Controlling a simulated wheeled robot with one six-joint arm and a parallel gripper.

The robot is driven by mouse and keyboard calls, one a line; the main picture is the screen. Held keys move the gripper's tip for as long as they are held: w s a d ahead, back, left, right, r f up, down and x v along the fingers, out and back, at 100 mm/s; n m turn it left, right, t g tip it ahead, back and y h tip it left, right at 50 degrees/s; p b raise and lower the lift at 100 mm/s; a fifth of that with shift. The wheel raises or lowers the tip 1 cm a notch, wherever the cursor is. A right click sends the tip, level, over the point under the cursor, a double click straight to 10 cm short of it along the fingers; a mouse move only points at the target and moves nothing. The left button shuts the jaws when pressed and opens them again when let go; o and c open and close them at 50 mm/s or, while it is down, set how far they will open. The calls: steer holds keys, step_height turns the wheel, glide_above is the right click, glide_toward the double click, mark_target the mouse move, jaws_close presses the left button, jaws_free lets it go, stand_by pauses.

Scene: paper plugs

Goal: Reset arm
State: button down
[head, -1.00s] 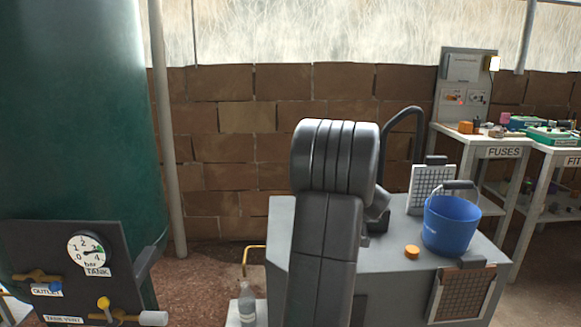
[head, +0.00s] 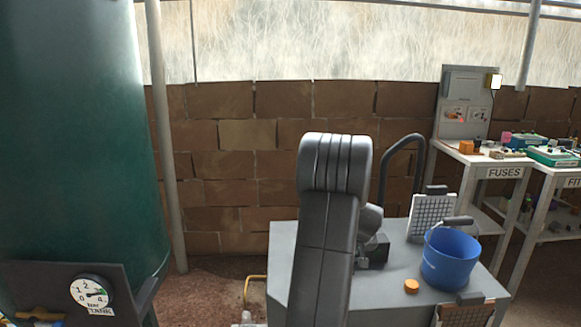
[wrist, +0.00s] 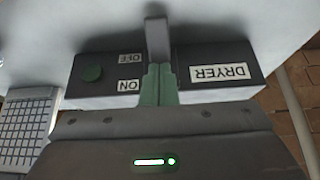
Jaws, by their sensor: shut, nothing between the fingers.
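My gripper (wrist: 159,84) shows in the wrist view with its two green fingers together and nothing between them. Its tips are in front of a dark box labelled DRYER (wrist: 217,72), close to a grey lever (wrist: 157,38). Whether they touch the lever I cannot tell. In the head view my arm stands upright in the middle, over the grey cabinet (head: 284,247), and my gripper is hidden.
A blue bucket (head: 450,258), an orange knob (head: 411,286) and a gridded panel (head: 430,217) are on the cabinet's right. A green tank (head: 75,150) with a gauge (head: 92,292) stands left.

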steer(key=shift+r+p, duration=0.3)
steer(key=shift+p, duration=0.1)
steer(key=shift+w+r+g+p, duration=0.25)
steer(key=shift+g+p, duration=0.25)
steer(key=shift+p, duration=0.75)
steer(key=shift+w, duration=0.1)
steer(key=shift+f+g+p, duration=0.2)
steer(key=shift+g+p, duration=0.1)
steer(key=shift+p, duration=0.15)
